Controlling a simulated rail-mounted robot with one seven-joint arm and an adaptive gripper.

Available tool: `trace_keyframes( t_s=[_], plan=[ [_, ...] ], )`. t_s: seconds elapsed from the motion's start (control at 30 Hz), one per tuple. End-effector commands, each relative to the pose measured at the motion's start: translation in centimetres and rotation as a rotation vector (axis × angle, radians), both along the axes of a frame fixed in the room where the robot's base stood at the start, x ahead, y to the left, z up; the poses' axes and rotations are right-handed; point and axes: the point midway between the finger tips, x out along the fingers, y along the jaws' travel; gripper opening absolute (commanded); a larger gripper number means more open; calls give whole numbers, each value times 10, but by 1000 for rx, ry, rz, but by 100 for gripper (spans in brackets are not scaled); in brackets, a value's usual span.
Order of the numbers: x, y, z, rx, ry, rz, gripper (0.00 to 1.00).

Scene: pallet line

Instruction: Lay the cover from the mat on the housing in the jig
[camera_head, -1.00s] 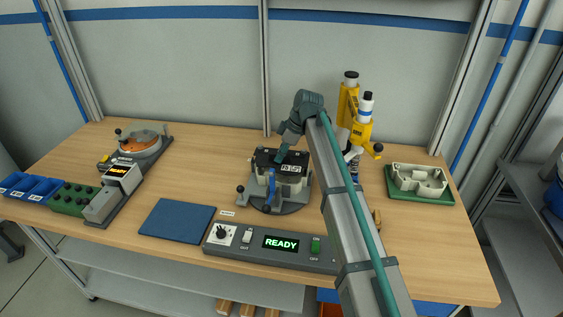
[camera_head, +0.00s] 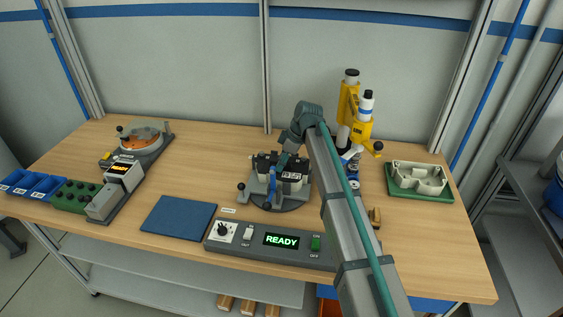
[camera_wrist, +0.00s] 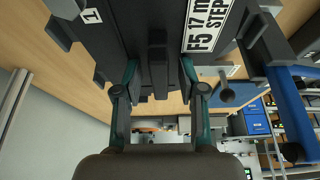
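The black cover (camera_head: 265,161), with a white label, is over the pale housing (camera_head: 297,186) in the grey jig (camera_head: 290,206). My gripper (camera_head: 282,168) is above it. In the wrist view the cover (camera_wrist: 120,35) fills the top, and the fingers of my gripper (camera_wrist: 158,68) straddle its middle rib and appear shut on it. Finger contact is hard to make out. I cannot tell whether the cover touches the housing all round. The blue mat (camera_head: 178,217) is bare. The jig's blue clamp handle (camera_head: 271,188) stands upright at the front; it also shows in the wrist view (camera_wrist: 285,105).
A console (camera_head: 270,243) reading READY stands in front of the jig. A yellow tool (camera_head: 361,128) stands behind right. A green tray (camera_head: 420,195) with a pale housing is at right. A round fixture (camera_head: 140,140) and blue bins (camera_head: 32,186) are at left.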

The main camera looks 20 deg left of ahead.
Motion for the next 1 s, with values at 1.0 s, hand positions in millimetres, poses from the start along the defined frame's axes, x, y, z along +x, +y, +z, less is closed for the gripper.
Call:
trace_keyframes(
  t_s=[1.0],
  plan=[
    [8, -41, 102, 1, 0, -1, 41]
  ],
)
